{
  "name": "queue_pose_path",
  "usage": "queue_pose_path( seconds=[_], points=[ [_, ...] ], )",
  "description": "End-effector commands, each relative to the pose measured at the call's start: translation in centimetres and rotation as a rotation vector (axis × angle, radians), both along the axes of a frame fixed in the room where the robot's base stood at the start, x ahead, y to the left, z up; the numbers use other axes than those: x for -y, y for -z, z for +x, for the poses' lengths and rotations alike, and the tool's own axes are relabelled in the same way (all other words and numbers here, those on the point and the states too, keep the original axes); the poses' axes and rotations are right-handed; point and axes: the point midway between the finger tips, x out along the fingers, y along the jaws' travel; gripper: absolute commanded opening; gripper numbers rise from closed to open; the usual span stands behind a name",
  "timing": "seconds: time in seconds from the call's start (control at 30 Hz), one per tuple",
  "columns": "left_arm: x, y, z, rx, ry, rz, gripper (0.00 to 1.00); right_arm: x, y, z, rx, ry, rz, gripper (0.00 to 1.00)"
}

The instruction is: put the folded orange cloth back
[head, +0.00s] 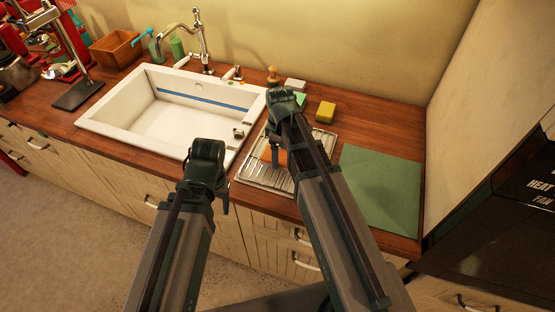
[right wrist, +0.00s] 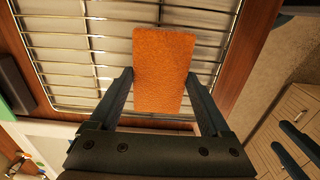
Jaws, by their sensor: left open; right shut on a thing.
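The folded orange cloth (right wrist: 163,60) is a flat oblong pad in the right wrist view, over the wire rack (right wrist: 60,40). My right gripper (right wrist: 158,88) is shut on it, one finger at each long side near its lower end. I cannot tell whether the cloth touches the rack. In the head view the cloth (head: 274,159) is mostly hidden behind my right gripper (head: 274,145), above the rack (head: 253,176). My left gripper (head: 205,172) is open and apart from the cloth, in front of the sink's right front corner.
A white sink (head: 110,108) with a tap lies left of the rack. A green mat (head: 380,188) lies to the right. A yellow sponge (head: 325,112), a pale block (head: 296,84) and a wooden-topped brush (head: 273,75) stand behind. A wall and dark appliance (head: 500,190) bound the right side.

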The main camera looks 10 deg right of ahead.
Motion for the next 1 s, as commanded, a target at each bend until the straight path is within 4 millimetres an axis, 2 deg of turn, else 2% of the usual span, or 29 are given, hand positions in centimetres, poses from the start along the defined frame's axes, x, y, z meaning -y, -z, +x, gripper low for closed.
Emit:
queue_pose_path(
  seconds=[0.03,0.1,0.37,0.5,0.53,0.6,0.63,1.0],
  points=[
    [-0.01,1.30,0.00,0.000,-0.001,0.000,0.58,0.25,1.30,0.01,0.000,0.000,0.000,0.37],
    [-0.01,1.66,0.00,0.000,-0.001,0.000,0.58,0.45,1.66,0.02,0.000,0.000,0.000,0.37],
    [0.00,1.38,0.00,0.000,-0.001,0.000,0.58,0.50,1.38,0.01,0.000,-0.001,0.000,0.37],
    [-0.01,1.85,0.00,0.000,-0.001,0.000,0.58,0.49,1.85,0.01,0.000,-0.001,0.000,0.37],
    [-0.01,1.73,0.00,0.000,-0.001,0.000,0.58,0.49,1.74,0.01,0.000,-0.001,0.000,0.85],
    [0.00,1.67,0.00,0.000,-0.001,0.000,0.58,0.49,1.67,0.01,0.000,-0.001,0.000,0.98],
    [0.00,1.67,0.00,0.000,-0.001,0.000,0.58,0.49,1.67,0.01,0.000,-0.001,0.000,1.00],
    [0.00,1.25,0.00,0.000,-0.001,0.000,0.58,0.49,1.25,0.01,0.000,-0.001,0.000,1.00]
  ],
)
